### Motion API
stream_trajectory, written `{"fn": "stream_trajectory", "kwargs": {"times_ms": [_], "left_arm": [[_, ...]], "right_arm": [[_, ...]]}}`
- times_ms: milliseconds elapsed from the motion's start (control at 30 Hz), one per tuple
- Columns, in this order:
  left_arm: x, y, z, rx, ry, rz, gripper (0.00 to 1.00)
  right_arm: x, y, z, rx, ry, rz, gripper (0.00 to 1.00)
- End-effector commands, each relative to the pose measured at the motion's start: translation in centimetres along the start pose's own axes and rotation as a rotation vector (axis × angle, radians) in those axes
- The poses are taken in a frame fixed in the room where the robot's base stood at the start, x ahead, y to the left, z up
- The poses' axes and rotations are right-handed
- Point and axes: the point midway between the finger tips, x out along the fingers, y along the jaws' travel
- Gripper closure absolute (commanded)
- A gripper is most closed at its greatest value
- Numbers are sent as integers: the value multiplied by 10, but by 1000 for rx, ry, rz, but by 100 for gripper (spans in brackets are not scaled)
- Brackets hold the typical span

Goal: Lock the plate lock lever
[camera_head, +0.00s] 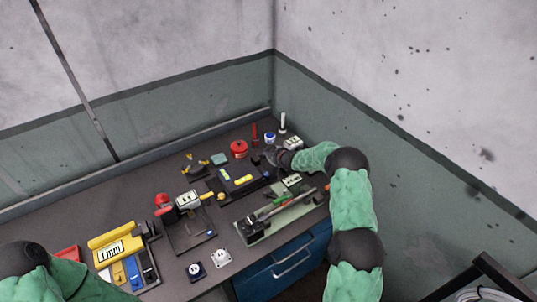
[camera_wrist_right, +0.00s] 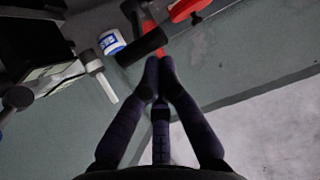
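My right gripper (camera_head: 276,156) is at the back right of the bench, beside the black fixture with yellow parts (camera_head: 238,181). In the right wrist view its two dark fingers (camera_wrist_right: 158,64) come together at the tips, with nothing seen held between them. Several devices could carry the plate lock lever, and I cannot tell which part it is. A green base (camera_head: 284,212) with a long bar and a red-ended handle (camera_head: 309,192) lies in front of the right gripper. A black stand with a white-topped unit (camera_head: 187,200) is further left. My left arm shows at the lower left; its gripper is out of frame.
A red round container (camera_head: 239,149), a blue-and-white jar (camera_head: 270,138) and an upright red-handled tool (camera_head: 255,133) stand at the back. A yellow case (camera_head: 116,245) is at the left, sockets (camera_head: 221,257) at the front. Walls close in the back and right.

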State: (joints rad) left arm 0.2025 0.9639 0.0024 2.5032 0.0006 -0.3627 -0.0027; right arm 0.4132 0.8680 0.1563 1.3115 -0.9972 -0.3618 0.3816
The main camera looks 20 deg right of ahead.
Motion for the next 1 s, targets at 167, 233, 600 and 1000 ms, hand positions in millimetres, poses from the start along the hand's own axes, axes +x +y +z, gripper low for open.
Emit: {"fn": "stream_trajectory", "kwargs": {"times_ms": [167, 233, 600, 1000], "left_arm": [[0, 0, 0, 0, 0, 0, 60], [-1, 0, 0, 0, 0, 0, 60], [-1, 0, 0, 0, 0, 0, 60], [3, -1, 0, 0, 0, 0, 60]], "right_arm": [[-21, 3, -41, -10, 22, 7, 100], [-28, 4, -52, -10, 25, 9, 100], [-46, 5, -81, -12, 34, 12, 100], [-48, 6, -76, -11, 31, 12, 100]]}}
